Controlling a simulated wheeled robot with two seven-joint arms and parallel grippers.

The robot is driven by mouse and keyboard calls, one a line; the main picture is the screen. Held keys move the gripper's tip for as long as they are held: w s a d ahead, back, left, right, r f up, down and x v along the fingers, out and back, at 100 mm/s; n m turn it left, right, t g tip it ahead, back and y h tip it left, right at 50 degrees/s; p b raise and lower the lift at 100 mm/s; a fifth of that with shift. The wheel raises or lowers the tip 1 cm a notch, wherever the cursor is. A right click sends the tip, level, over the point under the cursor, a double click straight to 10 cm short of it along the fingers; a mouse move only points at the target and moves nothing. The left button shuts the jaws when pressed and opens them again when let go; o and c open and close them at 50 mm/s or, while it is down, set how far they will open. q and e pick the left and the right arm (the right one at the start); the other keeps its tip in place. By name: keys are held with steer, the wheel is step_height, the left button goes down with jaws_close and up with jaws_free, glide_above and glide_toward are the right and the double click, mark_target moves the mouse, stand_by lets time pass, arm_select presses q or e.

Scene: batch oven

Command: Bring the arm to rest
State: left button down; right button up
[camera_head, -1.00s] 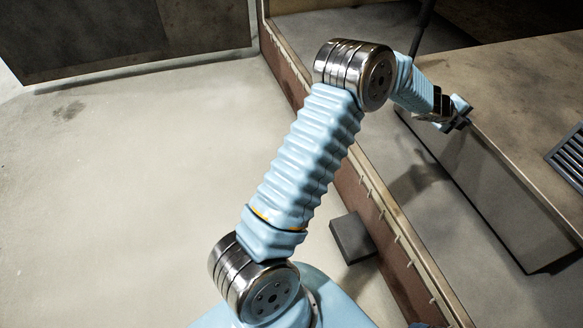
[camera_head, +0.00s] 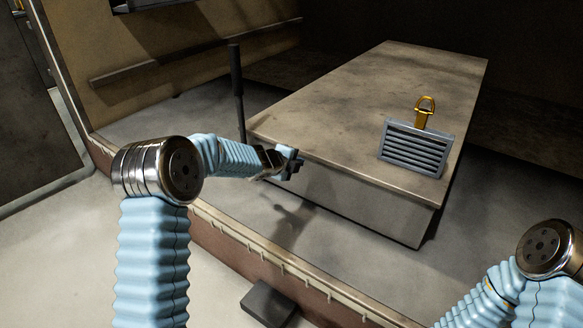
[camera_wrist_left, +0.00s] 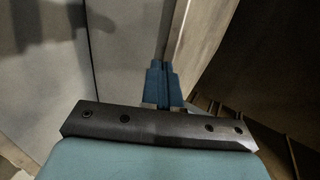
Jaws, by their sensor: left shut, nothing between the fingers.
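My left arm comes in from the left in the head view, with light blue ribbed sleeves and a metal elbow joint. Its gripper (camera_head: 290,162) is beside the near left edge of the long bench (camera_head: 385,75), in front of the bench's side. In the left wrist view the two blue fingers (camera_wrist_left: 163,85) are together with nothing between them. I cannot tell whether they touch the bench. Part of my right arm shows at the lower right of the head view; its gripper is out of the picture.
A dark upright post (camera_head: 237,90) stands behind the left gripper. A low brown wall (camera_head: 215,235) runs in front of the bench. A dark block (camera_head: 268,303) sits near it.

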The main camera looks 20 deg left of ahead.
arm_select(q)
steer(key=v, duration=0.8)
steer(key=s+d+f+n+g, duration=0.25)
steer(key=s+f+n, duration=0.3)
steer(key=f, duration=0.45)
steer(key=s+d+f+n+g, duration=0.25)
steer(key=s+f+n, duration=0.3)
steer(key=f, duration=0.45)
steer(key=s+d+f+n+g, duration=0.2)
steer(key=s+f+n, duration=0.4)
steer(key=s, duration=0.6)
steer(key=s+d+f+n+g, duration=0.2)
steer(key=s+f+n, duration=0.4)
steer(key=s, duration=0.7)
steer(key=shift+f+n+g, duration=0.4)
steer(key=shift+f+g, duration=0.25)
steer(key=shift+g, duration=0.05)
steer(key=shift+d, duration=0.1)
